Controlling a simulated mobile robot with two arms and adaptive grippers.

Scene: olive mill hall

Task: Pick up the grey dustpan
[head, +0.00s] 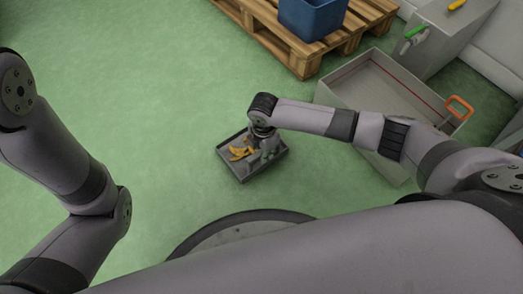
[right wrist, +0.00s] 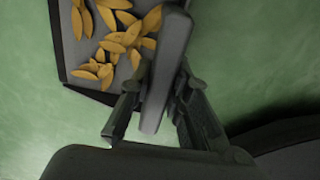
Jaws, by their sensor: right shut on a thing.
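The grey dustpan (head: 266,169) is on or just above the green floor, near the middle of the head view; I cannot tell whether it touches the floor. Several yellow leaf-like pieces (head: 241,153) lie in it. My right gripper (head: 262,149) reaches down over it. In the right wrist view the pan's dark rim (right wrist: 63,58) and the yellow pieces (right wrist: 120,40) show at the upper left. There my right gripper (right wrist: 158,100) has one finger on each side of the grey handle (right wrist: 168,55) and is shut on it. My left arm shows at the left, but its gripper is out of view.
A large grey bin (head: 345,77) stands right of the dustpan, with an orange handle (head: 460,107) near its right side. A wooden pallet (head: 303,58) with a blue crate (head: 312,20) is at the back. The green floor left of the dustpan is clear.

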